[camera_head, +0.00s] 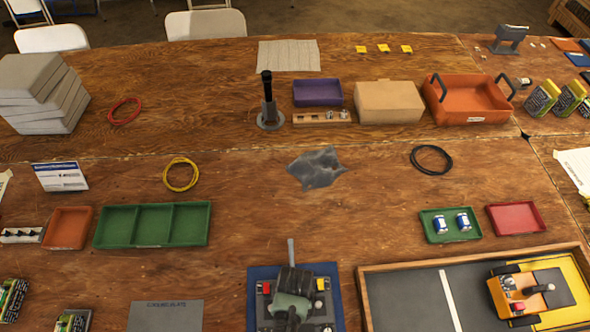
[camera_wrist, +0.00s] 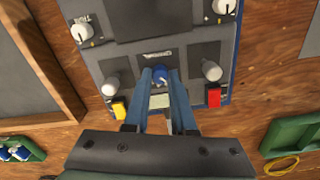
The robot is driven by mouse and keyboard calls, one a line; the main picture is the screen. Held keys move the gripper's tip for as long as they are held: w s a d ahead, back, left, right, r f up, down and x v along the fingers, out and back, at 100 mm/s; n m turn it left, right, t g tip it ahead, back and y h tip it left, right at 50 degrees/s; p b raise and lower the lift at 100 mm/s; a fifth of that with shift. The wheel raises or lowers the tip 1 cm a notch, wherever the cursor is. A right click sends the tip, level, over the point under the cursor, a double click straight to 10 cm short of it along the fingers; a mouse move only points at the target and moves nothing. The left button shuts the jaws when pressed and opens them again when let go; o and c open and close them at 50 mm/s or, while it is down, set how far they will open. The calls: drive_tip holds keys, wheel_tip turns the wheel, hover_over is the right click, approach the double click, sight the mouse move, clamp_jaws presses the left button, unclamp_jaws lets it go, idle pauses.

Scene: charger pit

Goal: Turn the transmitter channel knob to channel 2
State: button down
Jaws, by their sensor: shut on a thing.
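The transmitter (camera_wrist: 196,84) is a dark grey panel on a blue base, seen from above in the wrist view. A small blue knob (camera_wrist: 161,74) sits at its middle, below a small label too blurred to read. My gripper (camera_wrist: 160,78) is shut on this knob, a blue finger on each side. The channel setting cannot be read. White knobs (camera_wrist: 82,31) sit at the panel's upper corners, and grey sticks (camera_wrist: 211,70) flank the gripper. A yellow button (camera_wrist: 119,108) and a red button (camera_wrist: 214,97) lie lower. In the head view my gripper covers the middle of the transmitter (camera_head: 326,303).
A wood-framed board (camera_head: 365,300) with a small vehicle lies close on the right. A dark slate (camera_head: 165,316) lies to the left. Green trays (camera_head: 152,245) and a grey cloth patch (camera_head: 317,168) lie behind. The table just behind the transmitter is clear.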

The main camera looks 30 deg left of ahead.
drive_tip(key=c, duration=0.7)
unclamp_jaws()
drive_tip(key=shift+c, duration=0.2)
drive_tip(key=shift+r, duration=0.1)
wheel_tip(320, 180, up, 13)
drive_tip(key=shift+w, duration=0.1)
